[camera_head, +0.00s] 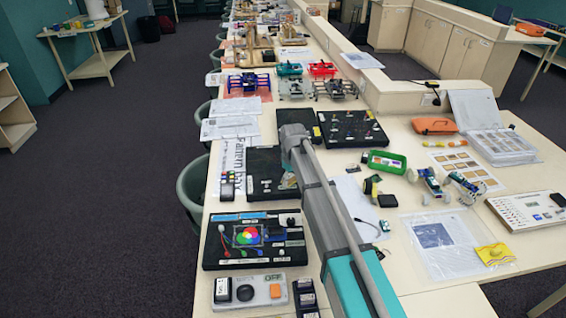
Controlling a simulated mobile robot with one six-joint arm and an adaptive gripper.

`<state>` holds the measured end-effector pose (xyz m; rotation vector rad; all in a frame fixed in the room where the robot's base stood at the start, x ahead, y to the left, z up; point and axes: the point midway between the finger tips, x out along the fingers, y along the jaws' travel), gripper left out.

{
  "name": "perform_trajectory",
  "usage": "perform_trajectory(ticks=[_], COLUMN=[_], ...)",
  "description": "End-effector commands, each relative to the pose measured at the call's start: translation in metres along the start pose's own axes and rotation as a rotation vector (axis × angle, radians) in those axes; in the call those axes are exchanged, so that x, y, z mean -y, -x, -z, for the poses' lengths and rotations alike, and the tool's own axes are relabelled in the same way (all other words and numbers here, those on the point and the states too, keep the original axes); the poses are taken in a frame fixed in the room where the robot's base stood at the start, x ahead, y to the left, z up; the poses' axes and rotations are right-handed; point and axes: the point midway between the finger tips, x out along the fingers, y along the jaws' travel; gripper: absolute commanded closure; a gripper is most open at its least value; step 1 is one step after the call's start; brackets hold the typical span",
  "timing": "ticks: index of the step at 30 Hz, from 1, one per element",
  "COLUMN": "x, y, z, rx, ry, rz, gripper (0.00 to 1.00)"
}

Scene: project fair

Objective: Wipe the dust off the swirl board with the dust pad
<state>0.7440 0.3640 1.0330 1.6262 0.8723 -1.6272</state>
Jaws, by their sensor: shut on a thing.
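My grey and teal arm reaches up the middle of the table from the lower right, and its far end hides what lies below it. My gripper is not visible, and I cannot make out the dust pad. A dark board (262,166) lies partly behind my arm, with a small pale grey-green thing (288,181) at its right, by the arm. A second dark board (352,128) with scattered pale specks lies right of the arm's far end. I cannot tell which is the swirl board.
A black board with coloured discs (247,236) lies left of my arm. A grey switch box (248,291) is in front of it. A green-framed block (384,161), small parts and a clear parts case (496,146) fill the right side. Dark floor (100,200) is open at left.

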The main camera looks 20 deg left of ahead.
Motion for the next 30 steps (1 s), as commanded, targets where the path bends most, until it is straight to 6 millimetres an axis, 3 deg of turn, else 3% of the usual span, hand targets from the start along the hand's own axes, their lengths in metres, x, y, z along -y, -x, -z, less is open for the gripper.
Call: perform_trajectory(ticks=[7,19,30], x=[0.000,-0.015,-0.016], y=[0.004,0.018,0.019], z=[0.018,0.076,0.083], rx=[0.000,0.000,0.000], ry=[0.053,0.257,0.296], rz=[0.000,0.000,0.000], gripper=[0.74,0.74,0.74])
